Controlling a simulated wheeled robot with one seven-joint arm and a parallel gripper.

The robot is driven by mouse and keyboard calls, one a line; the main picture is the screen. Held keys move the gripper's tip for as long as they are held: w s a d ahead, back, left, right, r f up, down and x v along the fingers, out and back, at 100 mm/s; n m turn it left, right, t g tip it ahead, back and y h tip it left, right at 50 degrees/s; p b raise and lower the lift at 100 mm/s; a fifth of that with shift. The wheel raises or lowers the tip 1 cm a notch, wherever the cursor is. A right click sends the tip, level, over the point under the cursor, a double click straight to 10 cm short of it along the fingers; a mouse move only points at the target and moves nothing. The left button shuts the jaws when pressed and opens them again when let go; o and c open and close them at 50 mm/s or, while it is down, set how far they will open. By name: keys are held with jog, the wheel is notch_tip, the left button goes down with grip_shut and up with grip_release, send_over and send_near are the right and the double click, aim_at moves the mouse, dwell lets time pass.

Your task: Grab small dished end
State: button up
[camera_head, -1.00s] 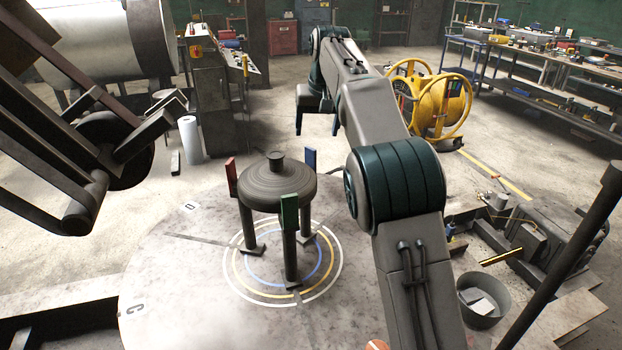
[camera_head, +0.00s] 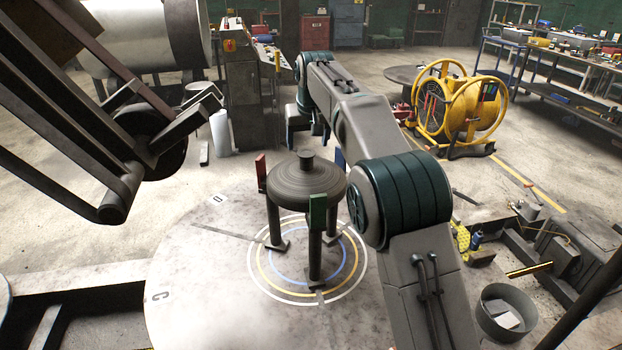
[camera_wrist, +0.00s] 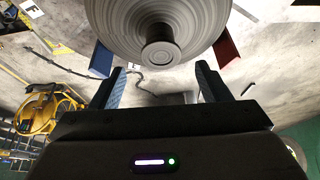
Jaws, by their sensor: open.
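The small dished end (camera_head: 305,187) is a round grey dome with a short knob on top. It rests level on a three-legged stand with red (camera_head: 261,173), green (camera_head: 317,213) and partly hidden blue (camera_head: 340,158) tabs. In the wrist view the dished end (camera_wrist: 160,17) fills the top middle, its knob (camera_wrist: 160,54) towards me. My gripper (camera_wrist: 162,70) is open and empty, its fingers spread below the knob in that picture.
The stand is on a round table (camera_head: 200,290) with white, yellow and blue rings. A large dark machine arm (camera_head: 140,140) reaches in at left. A yellow reel (camera_head: 465,105) stands at back right, a grey bin (camera_head: 506,312) at lower right. The floor behind the table is mostly clear.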

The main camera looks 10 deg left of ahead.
aim_at(307, 152)
jog(key=x, duration=0.3)
jog(key=p+x, duration=0.1)
jog(key=x, duration=0.1)
jog(key=shift+s+f, duration=0.15)
jog(key=shift+f, duration=0.25)
jog(key=shift+c, duration=0.3)
grip_shut()
jog(key=shift+r, duration=0.15)
